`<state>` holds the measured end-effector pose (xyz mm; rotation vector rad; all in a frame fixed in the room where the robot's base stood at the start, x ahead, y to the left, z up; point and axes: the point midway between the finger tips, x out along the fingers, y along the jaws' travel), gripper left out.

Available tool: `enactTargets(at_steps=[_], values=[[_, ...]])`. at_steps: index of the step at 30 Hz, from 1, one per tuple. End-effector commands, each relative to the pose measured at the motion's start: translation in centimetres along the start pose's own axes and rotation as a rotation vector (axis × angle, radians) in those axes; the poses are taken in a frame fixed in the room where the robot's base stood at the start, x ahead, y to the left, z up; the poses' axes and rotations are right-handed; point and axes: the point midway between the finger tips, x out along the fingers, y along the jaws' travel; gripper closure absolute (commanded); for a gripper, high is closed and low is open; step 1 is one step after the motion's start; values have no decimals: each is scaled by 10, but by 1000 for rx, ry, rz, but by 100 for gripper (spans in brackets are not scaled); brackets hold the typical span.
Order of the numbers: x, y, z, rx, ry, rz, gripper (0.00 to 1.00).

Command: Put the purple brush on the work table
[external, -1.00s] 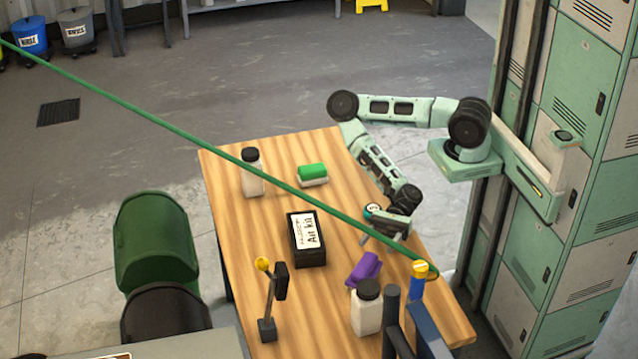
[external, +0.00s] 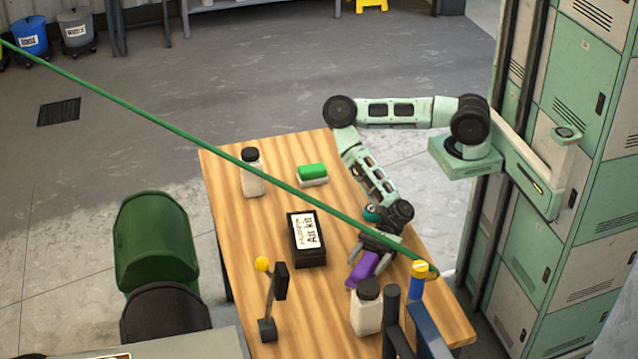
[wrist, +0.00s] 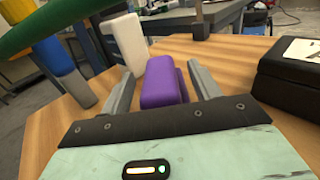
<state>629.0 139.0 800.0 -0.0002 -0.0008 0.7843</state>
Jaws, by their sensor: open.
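The purple brush (external: 363,268) is on the wooden work table (external: 240,220), near its right side. In the wrist view the purple brush (wrist: 162,82) stands between the two fingers of my gripper (wrist: 160,88). My gripper (external: 372,258) is open and low over the table, with its fingers on either side of the brush. A gap shows between the left finger and the brush; the right finger is close beside it. The part of the brush under the gripper is hidden in the external view.
A black Air kit box (external: 309,252) lies left of the brush. A white bottle (external: 367,312) with a black cap stands just in front of it. A green hose (external: 150,120) crosses the external view.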

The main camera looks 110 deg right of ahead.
Motion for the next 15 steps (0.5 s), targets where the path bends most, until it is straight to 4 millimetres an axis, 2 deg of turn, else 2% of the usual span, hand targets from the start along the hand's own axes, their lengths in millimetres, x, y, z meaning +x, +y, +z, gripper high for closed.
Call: enactTargets(at_steps=[2,7,8,10,11,15], values=[[0,0,0,0,0,0,38],[0,0,0,0,0,0,85],[0,0,0,0,0,0,89],[0,0,0,0,0,0,89],[0,0,0,0,0,0,93],[0,0,0,0,0,0,93]])
